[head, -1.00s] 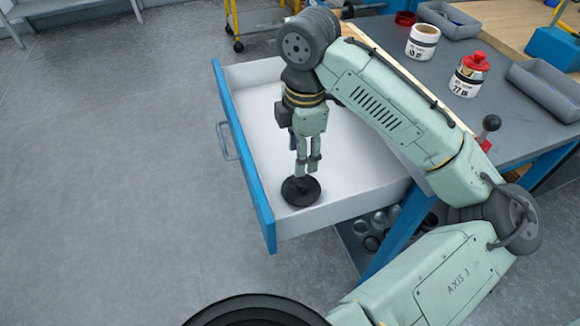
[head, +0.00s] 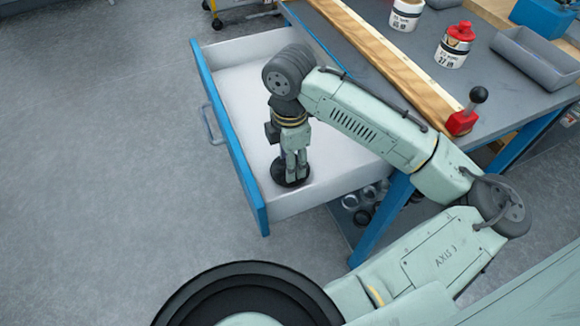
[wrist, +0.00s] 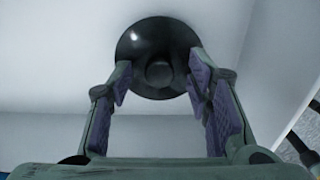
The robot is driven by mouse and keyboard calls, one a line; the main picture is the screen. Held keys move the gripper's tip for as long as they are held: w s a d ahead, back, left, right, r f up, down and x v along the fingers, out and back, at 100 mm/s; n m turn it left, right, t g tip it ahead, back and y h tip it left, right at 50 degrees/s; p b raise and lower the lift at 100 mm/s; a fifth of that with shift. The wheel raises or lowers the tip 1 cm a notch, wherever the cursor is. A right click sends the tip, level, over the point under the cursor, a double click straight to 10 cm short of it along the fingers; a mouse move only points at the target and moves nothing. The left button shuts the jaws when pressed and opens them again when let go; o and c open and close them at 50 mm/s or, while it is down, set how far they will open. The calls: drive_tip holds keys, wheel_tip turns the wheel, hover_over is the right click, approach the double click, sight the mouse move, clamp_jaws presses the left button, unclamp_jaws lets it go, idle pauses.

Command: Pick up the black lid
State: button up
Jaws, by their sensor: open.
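The black lid (head: 281,177) is round with a raised knob in the middle. It lies in the near corner of the open white drawer (head: 335,165). In the wrist view the lid (wrist: 158,40) is at the top centre, its knob between the fingertips. My gripper (head: 297,170) points down over the lid and hides part of it in the head view. In the wrist view my gripper (wrist: 160,82) is open, with purple pads on both sides of the knob. I cannot tell whether the pads touch the lid.
The drawer's blue front (head: 233,140) and white walls surround the lid closely on the near side. The workbench (head: 480,70) holds a wooden plank (head: 385,55), a red-lidded jar (head: 455,46), a grey tray (head: 540,56) and a red-based lever (head: 463,121). The drawer's far part is clear.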

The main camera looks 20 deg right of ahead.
drive_tip(key=shift+f, duration=0.3)
drive_tip(key=shift+c, duration=0.3)
clamp_jaws()
